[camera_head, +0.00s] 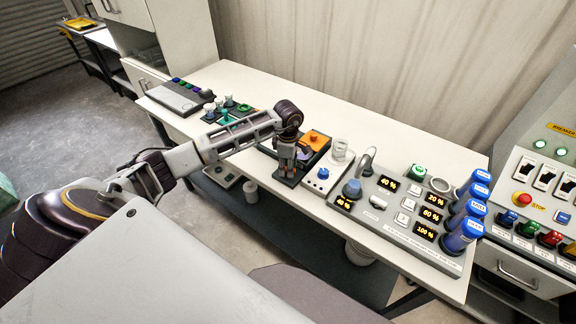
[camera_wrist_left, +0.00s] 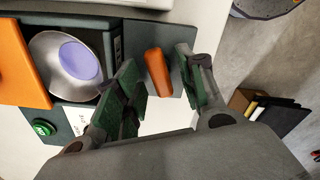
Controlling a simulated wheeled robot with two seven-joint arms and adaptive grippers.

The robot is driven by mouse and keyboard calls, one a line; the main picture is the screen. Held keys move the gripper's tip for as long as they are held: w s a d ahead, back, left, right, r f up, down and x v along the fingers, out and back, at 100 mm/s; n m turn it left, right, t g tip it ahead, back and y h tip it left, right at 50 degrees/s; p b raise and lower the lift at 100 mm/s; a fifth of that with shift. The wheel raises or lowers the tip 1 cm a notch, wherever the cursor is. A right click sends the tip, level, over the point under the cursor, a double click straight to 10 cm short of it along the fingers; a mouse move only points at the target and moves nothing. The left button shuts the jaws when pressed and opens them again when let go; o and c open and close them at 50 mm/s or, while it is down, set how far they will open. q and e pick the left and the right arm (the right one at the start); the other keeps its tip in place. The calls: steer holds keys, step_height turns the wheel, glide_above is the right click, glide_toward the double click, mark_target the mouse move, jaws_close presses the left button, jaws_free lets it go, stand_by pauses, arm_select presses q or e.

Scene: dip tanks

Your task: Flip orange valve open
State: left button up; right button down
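The orange valve is a small rounded orange handle (camera_wrist_left: 157,72) on a dark grey panel in the left wrist view. My left gripper (camera_wrist_left: 160,82) is open, with one green-padded finger on each side of the handle; I cannot tell whether either pad touches it. In the head view my left gripper (camera_head: 288,168) points down at the dark device on the white table, and it hides the handle there. My right gripper is not in view.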

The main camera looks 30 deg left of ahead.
arm_select(q)
jaws_close()
stand_by(0.3)
